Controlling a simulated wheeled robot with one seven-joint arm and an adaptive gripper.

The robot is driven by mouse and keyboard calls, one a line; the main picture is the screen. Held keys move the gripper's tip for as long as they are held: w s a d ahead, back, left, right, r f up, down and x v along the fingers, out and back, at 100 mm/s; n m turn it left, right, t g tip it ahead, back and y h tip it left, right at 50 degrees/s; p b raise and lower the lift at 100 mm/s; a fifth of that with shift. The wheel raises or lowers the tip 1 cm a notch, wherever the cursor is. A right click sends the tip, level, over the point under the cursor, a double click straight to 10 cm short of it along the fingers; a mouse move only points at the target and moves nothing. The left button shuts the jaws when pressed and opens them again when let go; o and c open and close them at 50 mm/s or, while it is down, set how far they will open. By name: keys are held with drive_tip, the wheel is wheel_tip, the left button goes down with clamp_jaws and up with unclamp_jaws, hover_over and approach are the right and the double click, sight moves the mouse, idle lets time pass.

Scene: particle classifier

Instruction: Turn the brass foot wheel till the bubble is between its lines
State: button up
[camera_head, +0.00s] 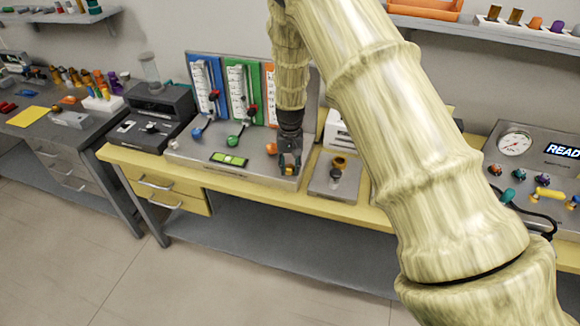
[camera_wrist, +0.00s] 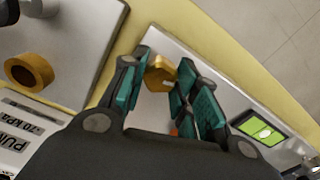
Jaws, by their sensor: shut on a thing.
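The brass foot wheel (camera_wrist: 160,74) sits at the corner of the grey panel base (camera_head: 255,175). My gripper (camera_wrist: 163,80) is shut on it, with the teal pads on either side of the wheel. In the head view my gripper (camera_head: 290,163) reaches down at the base's front right, and the wheel is mostly hidden by the fingers. The spirit level (camera_head: 229,160) with its green vial lies on the base to the left of my gripper. It also shows in the wrist view (camera_wrist: 260,128) at the right. The bubble's place against its lines is too small to tell.
Blue, green and orange gauge boards (camera_head: 241,92) stand behind, with levers and coloured balls in front. A small grey block with a brass ring (camera_head: 338,163) stands just right of my gripper. My arm covers much of the right bench.

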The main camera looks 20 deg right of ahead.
sight(290, 166)
drive_tip(key=m, duration=0.4)
drive_tip(key=shift+w+m, duration=0.1)
drive_tip(key=shift+m, duration=0.3)
drive_tip(key=shift+r, duration=0.1)
idle(0.3)
drive_tip(key=o, duration=1)
drive_tip(key=shift+o, duration=0.2)
wheel_tip(290, 166, up, 12)
